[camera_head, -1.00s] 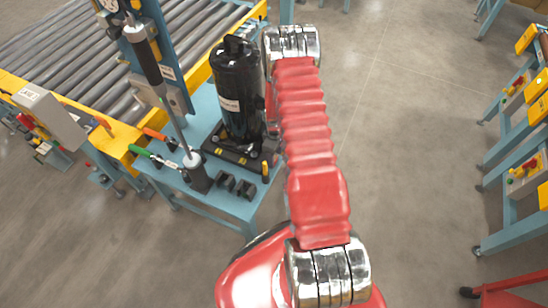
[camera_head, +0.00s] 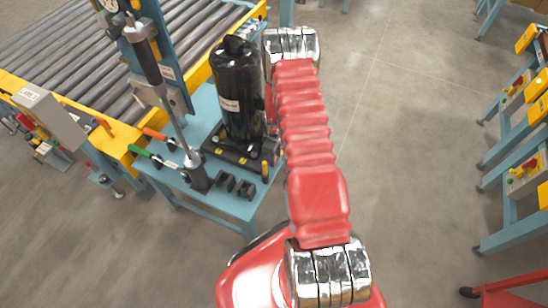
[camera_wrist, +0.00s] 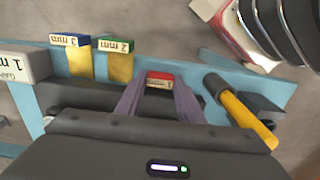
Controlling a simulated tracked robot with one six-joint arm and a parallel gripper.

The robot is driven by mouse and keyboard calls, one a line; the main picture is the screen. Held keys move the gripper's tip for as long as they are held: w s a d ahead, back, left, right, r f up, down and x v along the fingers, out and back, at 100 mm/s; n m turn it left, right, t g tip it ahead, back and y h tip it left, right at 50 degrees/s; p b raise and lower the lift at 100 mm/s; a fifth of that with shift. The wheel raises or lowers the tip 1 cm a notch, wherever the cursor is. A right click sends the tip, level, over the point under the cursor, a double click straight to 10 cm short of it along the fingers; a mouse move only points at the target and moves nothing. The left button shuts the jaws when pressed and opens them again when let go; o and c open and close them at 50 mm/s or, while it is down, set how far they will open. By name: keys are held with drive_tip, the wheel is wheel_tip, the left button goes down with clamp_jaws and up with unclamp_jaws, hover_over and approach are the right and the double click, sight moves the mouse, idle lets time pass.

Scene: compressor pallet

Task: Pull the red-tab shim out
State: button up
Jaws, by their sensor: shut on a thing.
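The red-tab shim shows in the wrist view as a red tab marked 1 mm (camera_wrist: 160,79), between the tips of my gripper (camera_wrist: 158,86). The two grey-purple fingers are shut on it from either side. The rest of that shim is hidden behind my gripper. A blue tab marked 3 mm (camera_wrist: 70,40) and a green tab marked 2 mm (camera_wrist: 116,46), each on a brass-coloured strip, stand to its left. In the head view the black compressor (camera_head: 238,85) stands on a dark base (camera_head: 228,152); the shim and my gripper cannot be seen there.
A grey labelled block (camera_wrist: 22,65) is at the left. The blue table (camera_head: 238,207) holds black blocks (camera_head: 235,186) and an upright lever tool (camera_head: 176,123). A roller conveyor (camera_head: 75,55) stands behind.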

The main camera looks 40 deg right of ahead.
drive_tip(key=shift+s+a, duration=0.1)
clamp_jaws()
drive_tip(key=shift+s+d, duration=0.4)
drive_tip(key=shift+s, duration=0.3)
drive_tip(key=shift+s+d, duration=0.45)
drive_tip(key=shift+s, duration=0.3)
drive_tip(key=shift+s+d, duration=0.4)
drive_tip(key=shift+s, duration=0.3)
drive_tip(key=o, duration=1.1)
unclamp_jaws()
drive_tip(key=shift+c, duration=0.2)
drive_tip(key=shift+w, duration=0.1)
wheel_tip(320, 180, up, 14)
drive_tip(key=shift+f, duration=0.2)
